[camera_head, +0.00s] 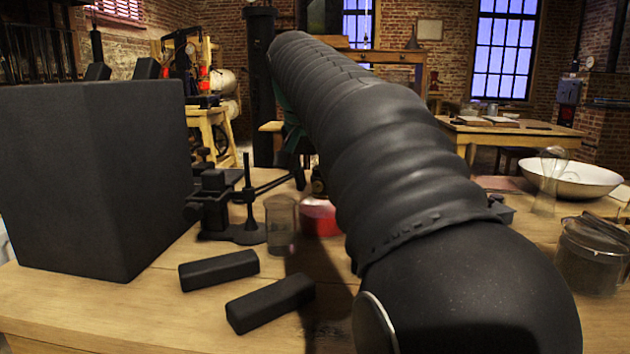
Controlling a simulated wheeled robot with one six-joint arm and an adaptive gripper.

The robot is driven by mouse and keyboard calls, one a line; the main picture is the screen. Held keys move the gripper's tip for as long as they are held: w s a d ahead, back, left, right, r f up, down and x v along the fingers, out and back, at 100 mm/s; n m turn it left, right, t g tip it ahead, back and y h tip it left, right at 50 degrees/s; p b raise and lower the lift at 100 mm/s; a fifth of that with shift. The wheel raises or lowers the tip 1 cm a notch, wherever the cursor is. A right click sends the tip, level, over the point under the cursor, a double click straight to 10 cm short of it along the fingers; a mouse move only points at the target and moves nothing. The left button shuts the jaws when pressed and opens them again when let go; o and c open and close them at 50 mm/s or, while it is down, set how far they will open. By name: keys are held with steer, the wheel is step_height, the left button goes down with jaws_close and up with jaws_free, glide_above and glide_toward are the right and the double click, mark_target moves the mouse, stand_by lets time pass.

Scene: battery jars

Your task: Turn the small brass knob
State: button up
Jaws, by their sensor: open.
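My arm crosses the view from the lower right to the upper middle and covers much of the table's centre. Dark parts that seem to be my gripper (299,160) show only in part at the arm's left edge, pointing down; the fingertips are hard to make out. A small brass-coloured piece (318,184) shows just below and right of them, above a red vessel (320,217), partly hidden by my arm. I cannot tell for sure that this piece is the knob, or whether my gripper touches it.
A big black block (95,180) stands at the left of the wooden table (70,305). Near it are a black stand (232,215), a glass beaker (281,225) and two black bars (219,270) (270,302). A white bowl (570,178) and a glass jar (590,258) stand at the right.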

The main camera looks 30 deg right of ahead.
jaws_close()
steer(key=shift+r+p, duration=0.1)
steer(key=shift+p, duration=0.25)
steer(key=shift+w+a+r+g+h+p, duration=0.15)
steer(key=shift+g+h+p, duration=0.2)
steer(key=shift+p, duration=0.4)
steer(key=p, duration=0.1)
steer(key=g+h+p, duration=0.1)
steer(key=shift+w+a+n+g+h+p, duration=0.15)
steer(key=shift+n+g+h+p, duration=0.1)
steer(key=shift+n+p, duration=0.15)
steer(key=shift+w+a+f+g+h+p, duration=0.1)
steer(key=shift+f+g+h+p, duration=0.2)
steer(key=shift+g+h+p, duration=0.35)
steer(key=shift+f+n+g+h, duration=0.15)
steer(key=shift+n+g+h, duration=0.25)
steer(key=shift+g+h, duration=0.2)
steer(key=shift+h, duration=0.25)
